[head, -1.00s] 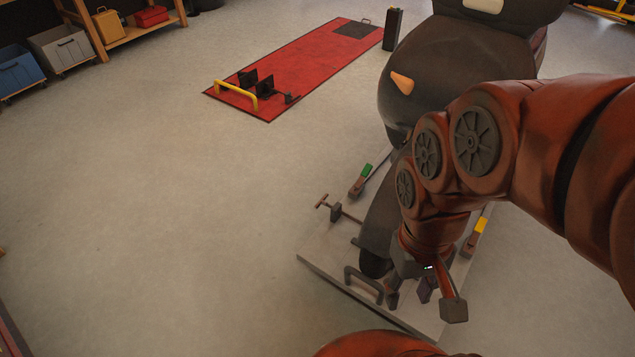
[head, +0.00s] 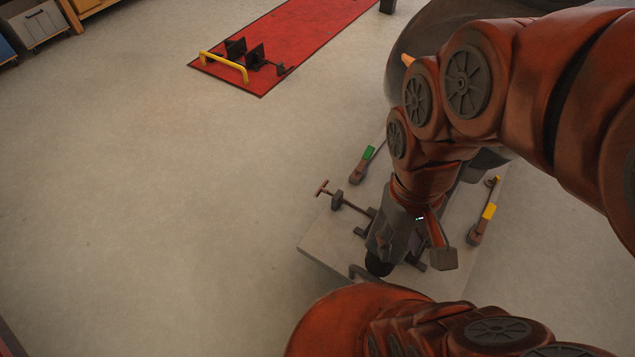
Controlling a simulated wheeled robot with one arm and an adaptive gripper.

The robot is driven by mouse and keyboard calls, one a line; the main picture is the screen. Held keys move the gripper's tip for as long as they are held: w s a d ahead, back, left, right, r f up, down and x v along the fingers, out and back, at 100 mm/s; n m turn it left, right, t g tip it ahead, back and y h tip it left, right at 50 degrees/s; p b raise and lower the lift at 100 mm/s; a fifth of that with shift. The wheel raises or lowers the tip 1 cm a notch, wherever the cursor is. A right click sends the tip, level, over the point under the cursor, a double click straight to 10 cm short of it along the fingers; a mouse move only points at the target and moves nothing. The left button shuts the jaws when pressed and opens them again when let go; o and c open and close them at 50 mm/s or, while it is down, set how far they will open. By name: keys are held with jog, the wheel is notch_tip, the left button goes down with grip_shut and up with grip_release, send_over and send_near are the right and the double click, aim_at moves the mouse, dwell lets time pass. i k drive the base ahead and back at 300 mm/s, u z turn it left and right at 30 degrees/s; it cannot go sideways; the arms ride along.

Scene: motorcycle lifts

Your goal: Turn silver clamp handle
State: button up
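A T-shaped clamp handle (head: 322,189) sticks out at the left side of the pale lift platform (head: 322,238). It looks dull grey-brown, and its screw shaft runs right to a clamp block (head: 337,200) by the wheel.
A green-gripped lever (head: 369,153) stands behind the T-handle, and a yellow-gripped lever (head: 488,212) is on the platform's right. A grey loop handle (head: 368,272) is at the front edge. A red lift (head: 290,45) lies beyond. The floor to the left is clear.

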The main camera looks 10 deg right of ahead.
aim_at(323, 189)
jog(key=k, duration=0.6)
jog(key=u, duration=0.95)
jog(key=i, duration=1.05)
jog(key=u, duration=0.45)
jog(key=i, duration=1.35)
jog(key=z, duration=0.85)
jog(key=i, duration=0.5)
jog(key=z, duration=0.45)
